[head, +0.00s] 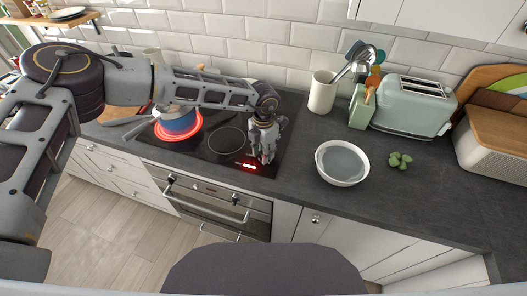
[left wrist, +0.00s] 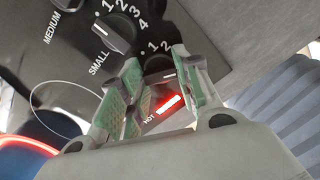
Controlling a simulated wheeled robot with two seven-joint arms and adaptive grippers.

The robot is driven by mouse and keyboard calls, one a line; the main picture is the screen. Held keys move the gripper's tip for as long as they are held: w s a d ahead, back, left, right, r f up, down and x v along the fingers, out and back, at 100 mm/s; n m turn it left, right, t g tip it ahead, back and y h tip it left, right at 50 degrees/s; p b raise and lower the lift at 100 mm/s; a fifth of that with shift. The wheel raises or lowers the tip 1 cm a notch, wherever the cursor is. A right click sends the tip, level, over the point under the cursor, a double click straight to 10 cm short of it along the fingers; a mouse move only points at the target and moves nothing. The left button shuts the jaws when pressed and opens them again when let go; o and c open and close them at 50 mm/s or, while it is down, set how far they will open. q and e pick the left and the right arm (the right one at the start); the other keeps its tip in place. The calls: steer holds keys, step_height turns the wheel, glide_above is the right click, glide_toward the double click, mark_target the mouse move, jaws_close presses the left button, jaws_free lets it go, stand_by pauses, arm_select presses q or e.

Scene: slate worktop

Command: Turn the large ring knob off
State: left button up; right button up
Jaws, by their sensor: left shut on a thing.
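The black cooktop (head: 215,157) is set in the worktop, with a ring at its left glowing red (head: 157,132) under a blue pot (head: 180,124). My left gripper (head: 264,153) is over the cooktop's front right corner. In the left wrist view its green-padded fingers (left wrist: 155,72) are shut on the dark knob (left wrist: 157,63) past the small and medium knobs. The knob's label is hidden; the numbers 1 and 2 show by it. The small ring knob (left wrist: 113,38) is beside it. A red bar by the word HOT (left wrist: 169,104) is lit. My right gripper is not in view.
A bowl (head: 342,163) stands right of the cooktop, with a green vegetable (head: 400,160) beyond it. A utensil jar (head: 322,92) and a toaster (head: 415,104) stand at the back. The front right worktop is clear. An oven (head: 215,205) is below.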

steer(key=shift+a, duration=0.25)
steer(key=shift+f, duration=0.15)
